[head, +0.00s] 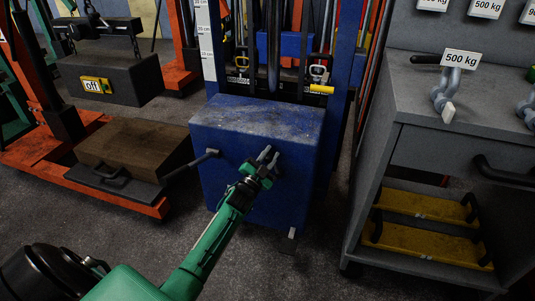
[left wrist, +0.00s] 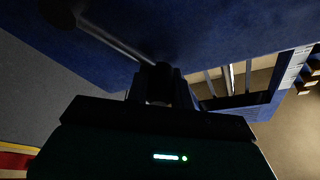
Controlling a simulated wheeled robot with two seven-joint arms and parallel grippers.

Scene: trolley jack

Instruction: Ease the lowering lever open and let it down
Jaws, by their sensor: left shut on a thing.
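The blue jack body (head: 228,125) stands upright in the middle of the head view. My left gripper (head: 268,158) is at its front face, at the end of my green arm. In the left wrist view the gripper (left wrist: 160,88) is shut around the dark end of a lever, which I take to be the lowering lever (left wrist: 115,41). Its thin rod runs up and left to a dark round part, close to the blue surface. In the head view the gripper hides the held part. My right gripper is not in view.
An orange-framed jack (head: 120,202) with a brown block (head: 135,150) stands left. A grey cabinet (head: 375,185) with shackles stands close on the right. The floor in front is clear.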

